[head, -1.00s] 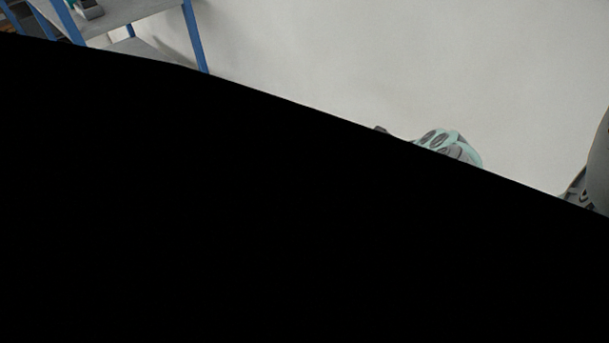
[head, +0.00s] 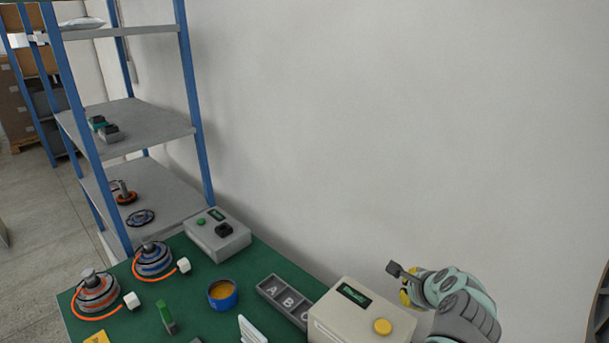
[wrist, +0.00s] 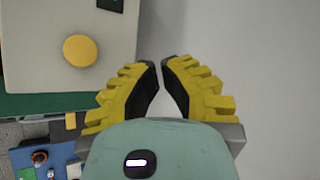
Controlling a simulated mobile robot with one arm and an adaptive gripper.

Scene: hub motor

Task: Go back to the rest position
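My gripper (wrist: 161,64) shows in the wrist view with yellow ribbed fingers and black inner pads. The fingertips are close together with only a narrow gap, and nothing is held between them. In the head view my gripper (head: 404,282) and mint-grey arm are at the lower right. They are above or beside the beige box with a yellow button (head: 382,327); the exact clearance cannot be told. The box also shows at the upper left of the wrist view (wrist: 45,70), left of the fingers.
A green table (head: 190,265) holds two motor parts with orange cables (head: 152,258), a blue cup (head: 222,294), a grey control box (head: 217,235) and a lettered tray (head: 283,302). A blue-framed shelf (head: 150,127) stands at left. A plain wall (head: 400,120) is behind.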

